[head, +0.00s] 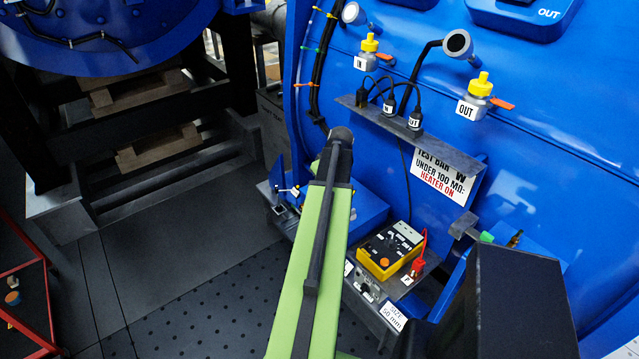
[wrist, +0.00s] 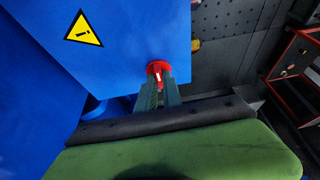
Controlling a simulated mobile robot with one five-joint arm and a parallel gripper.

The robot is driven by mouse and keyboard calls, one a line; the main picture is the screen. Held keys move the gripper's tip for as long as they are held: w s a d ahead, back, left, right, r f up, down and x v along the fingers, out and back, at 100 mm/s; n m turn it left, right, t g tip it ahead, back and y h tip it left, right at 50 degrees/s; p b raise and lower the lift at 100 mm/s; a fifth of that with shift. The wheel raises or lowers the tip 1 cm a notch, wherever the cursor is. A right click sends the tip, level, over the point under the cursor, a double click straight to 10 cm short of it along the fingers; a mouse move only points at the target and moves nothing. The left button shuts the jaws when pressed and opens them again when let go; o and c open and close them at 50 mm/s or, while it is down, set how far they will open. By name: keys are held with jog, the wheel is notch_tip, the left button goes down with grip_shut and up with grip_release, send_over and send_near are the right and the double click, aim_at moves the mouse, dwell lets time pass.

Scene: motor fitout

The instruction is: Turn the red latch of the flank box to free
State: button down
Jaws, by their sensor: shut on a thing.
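The red latch (wrist: 158,67) is a round red knob with a small white mark. It sits at the lower right corner of the blue flank box (wrist: 130,35) in the wrist view. The box face carries a yellow warning triangle. My gripper (wrist: 158,88) is shut on the red latch, with a grey-green finger on each side of it. The fingers hide the lower part of the latch. In the head view my green arm reaches toward the base of the blue motor housing (head: 540,160), and I cannot make out the latch there.
In the head view a yellow tester (head: 390,250) with a red plug sits on a low shelf right of my arm. A grey ledge (head: 440,150) with black plugs juts out above. Dark floor (head: 165,275) is open at left. A red-framed rack (head: 30,290) stands far left.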

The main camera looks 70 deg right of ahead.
jog(key=shift+w, duration=0.2)
jog(key=c, duration=1.5)
grip_release()
jog(key=shift+s+r, duration=0.1)
jog(key=p+v, duration=1.6)
jog(key=v, duration=0.1)
jog(key=shift+s, duration=0.1)
